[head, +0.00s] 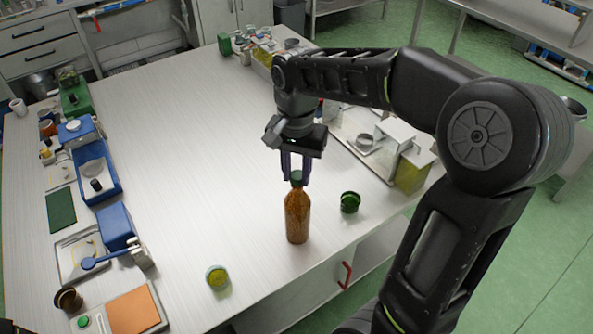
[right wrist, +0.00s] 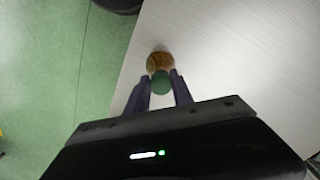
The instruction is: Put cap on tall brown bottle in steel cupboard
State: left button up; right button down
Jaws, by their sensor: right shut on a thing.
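The tall brown bottle (head: 297,218) stands upright on the steel table near its front edge. A green cap (head: 297,177) is at the top of its neck. My right gripper (head: 296,180) comes down from above and is shut on the cap. In the right wrist view the green cap (right wrist: 161,82) sits between the two fingers (right wrist: 160,88), with the brown bottle (right wrist: 159,61) behind it. I cannot tell whether the cap is seated or only resting on the mouth. My left gripper is not in view.
A steel cupboard front with a red handle (head: 345,275) is below the table edge. A green cup (head: 350,202) stands right of the bottle, a small yellow-green jar (head: 217,277) to its left. The middle table is clear.

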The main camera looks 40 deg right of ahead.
jog(key=shift+f, duration=0.1)
dwell(0.6)
jog(key=c, duration=1)
grip_release()
jog(key=shift+c, duration=1.2)
